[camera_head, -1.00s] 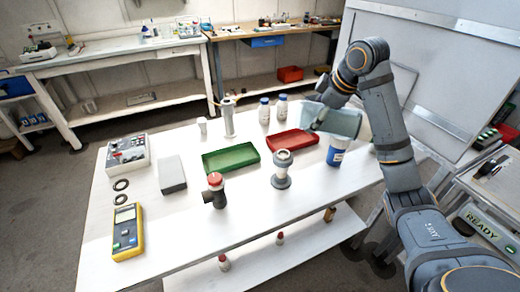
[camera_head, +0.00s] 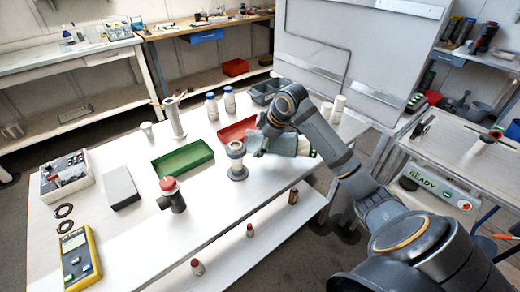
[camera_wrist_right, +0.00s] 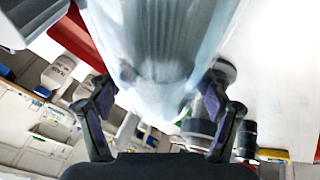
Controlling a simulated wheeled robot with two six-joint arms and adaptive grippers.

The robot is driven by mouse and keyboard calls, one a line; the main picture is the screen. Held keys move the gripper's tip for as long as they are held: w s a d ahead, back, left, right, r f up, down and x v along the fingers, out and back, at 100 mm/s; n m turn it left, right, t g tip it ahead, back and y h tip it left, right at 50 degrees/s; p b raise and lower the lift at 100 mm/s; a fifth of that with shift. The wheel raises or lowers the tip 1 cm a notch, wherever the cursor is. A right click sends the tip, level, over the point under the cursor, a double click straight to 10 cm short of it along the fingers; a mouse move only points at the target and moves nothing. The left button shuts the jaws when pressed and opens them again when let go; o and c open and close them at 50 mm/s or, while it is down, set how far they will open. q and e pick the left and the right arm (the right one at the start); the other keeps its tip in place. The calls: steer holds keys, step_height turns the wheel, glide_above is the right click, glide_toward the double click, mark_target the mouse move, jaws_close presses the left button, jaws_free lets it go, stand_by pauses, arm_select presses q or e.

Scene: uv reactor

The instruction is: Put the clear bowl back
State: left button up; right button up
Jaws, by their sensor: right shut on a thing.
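The clear bowl (camera_head: 286,146) is a pale, see-through vessel beside the red tray (camera_head: 238,130) in the head view. My right gripper (camera_head: 262,138) is shut on it and partly covers it. In the right wrist view the clear bowl (camera_wrist_right: 165,55) fills the middle, between the two dark fingers of my right gripper (camera_wrist_right: 160,97). The bowl appears to be above the white table; its exact height is hard to tell. My left gripper is not in view.
A grey flanged fitting (camera_head: 237,160) stands close left of the bowl. A green tray (camera_head: 183,158), a red-capped fitting (camera_head: 171,195) and white bottles (camera_head: 229,99) share the table.

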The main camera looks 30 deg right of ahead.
mark_target(273, 144)
step_height(273, 144, down, 4)
steer(key=shift+r, duration=0.2)
steer(key=o, duration=1.4)
steer(key=v, duration=1.1)
steer(key=shift+r+b, duration=0.15)
steer(key=shift+b, duration=0.15)
steer(key=shift+s+r, duration=0.25)
steer(key=shift+r, duration=0.15)
